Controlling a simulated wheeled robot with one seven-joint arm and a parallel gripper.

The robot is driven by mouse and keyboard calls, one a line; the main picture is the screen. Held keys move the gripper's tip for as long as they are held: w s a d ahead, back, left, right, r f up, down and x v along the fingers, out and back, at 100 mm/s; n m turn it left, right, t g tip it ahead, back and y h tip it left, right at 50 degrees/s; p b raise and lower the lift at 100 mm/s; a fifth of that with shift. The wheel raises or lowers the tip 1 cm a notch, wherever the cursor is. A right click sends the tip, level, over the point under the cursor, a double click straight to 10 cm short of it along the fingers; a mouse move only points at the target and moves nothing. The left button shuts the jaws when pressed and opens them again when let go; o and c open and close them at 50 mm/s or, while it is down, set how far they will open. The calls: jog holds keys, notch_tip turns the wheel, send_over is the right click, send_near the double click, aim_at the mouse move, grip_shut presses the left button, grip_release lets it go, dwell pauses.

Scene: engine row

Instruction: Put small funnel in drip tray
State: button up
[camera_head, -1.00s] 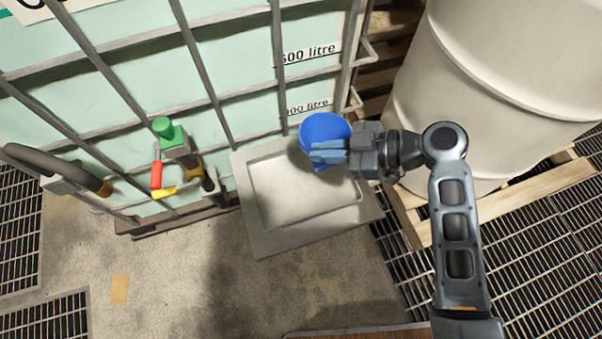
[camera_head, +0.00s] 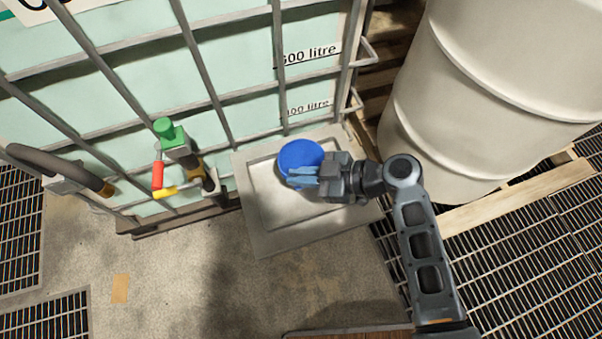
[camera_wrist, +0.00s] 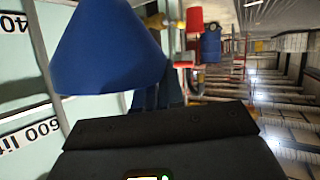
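The small funnel is blue (camera_head: 299,156) and shows in the head view over the back part of the drip tray. In the wrist view its blue cone (camera_wrist: 105,50) fills the upper left, beside my fingers. My gripper (camera_head: 303,177) reaches in from the right, with its blue-grey fingers at the funnel's near side. It appears shut on the funnel; the exact contact is partly hidden. The drip tray (camera_head: 272,238) is a pale grey, shallow square on the floor against the caged tank. Whether the funnel touches the tray floor cannot be told.
A caged tank (camera_head: 110,100) stands behind the tray, with a green-topped valve (camera_head: 172,135) and a red and yellow handle to the left. A large cream drum (camera_head: 490,90) on a wooden pallet (camera_head: 490,210) stands at right.

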jog(key=o, duration=0.4)
jog(key=v, duration=1.2)
